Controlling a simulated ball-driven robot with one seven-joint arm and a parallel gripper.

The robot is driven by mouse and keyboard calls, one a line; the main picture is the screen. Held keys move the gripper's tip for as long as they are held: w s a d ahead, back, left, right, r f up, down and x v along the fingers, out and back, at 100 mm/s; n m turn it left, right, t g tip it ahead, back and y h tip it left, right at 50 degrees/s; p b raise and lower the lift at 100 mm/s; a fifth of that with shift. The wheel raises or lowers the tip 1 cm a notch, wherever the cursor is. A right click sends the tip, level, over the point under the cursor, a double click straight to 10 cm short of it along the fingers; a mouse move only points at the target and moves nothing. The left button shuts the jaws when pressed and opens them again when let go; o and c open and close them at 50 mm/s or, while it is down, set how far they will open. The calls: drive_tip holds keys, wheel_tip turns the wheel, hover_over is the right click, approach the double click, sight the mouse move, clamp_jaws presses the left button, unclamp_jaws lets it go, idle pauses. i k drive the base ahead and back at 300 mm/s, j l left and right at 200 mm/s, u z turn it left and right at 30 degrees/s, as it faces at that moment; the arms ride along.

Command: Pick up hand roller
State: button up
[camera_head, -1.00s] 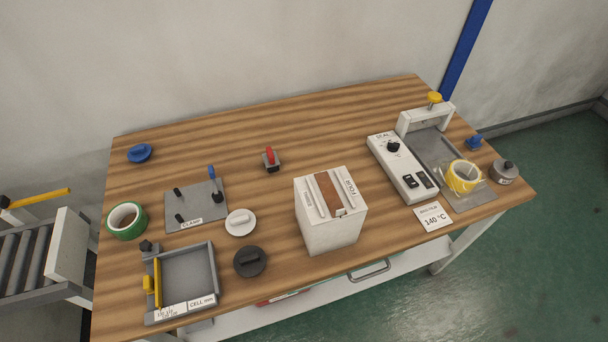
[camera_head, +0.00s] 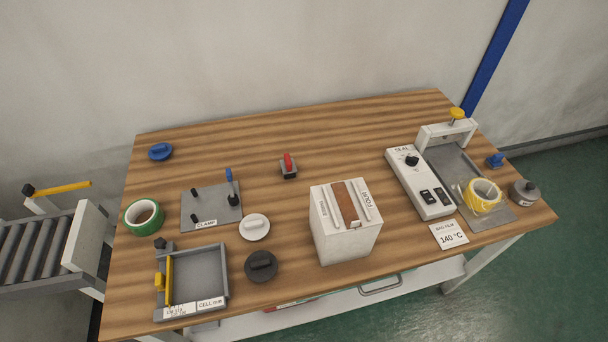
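A small tool with a red handle and a dark grey block-like lower part (camera_head: 289,166) stands on the wooden table, a little back from its middle. It looks most like the hand roller, but it is too small to make out a roller. Nothing touches it, and its near side is clear. My gripper is not in view.
Round lids lie near the middle. The back is mostly bare.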

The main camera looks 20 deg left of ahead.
sight(288, 165)
drive_tip(key=u, duration=1.25)
drive_tip(key=i+l+u, duration=0.75)
drive_tip(key=l+u, duration=0.2)
drive_tip(key=l, duration=0.4)
drive_tip(key=i+l, duration=0.15)
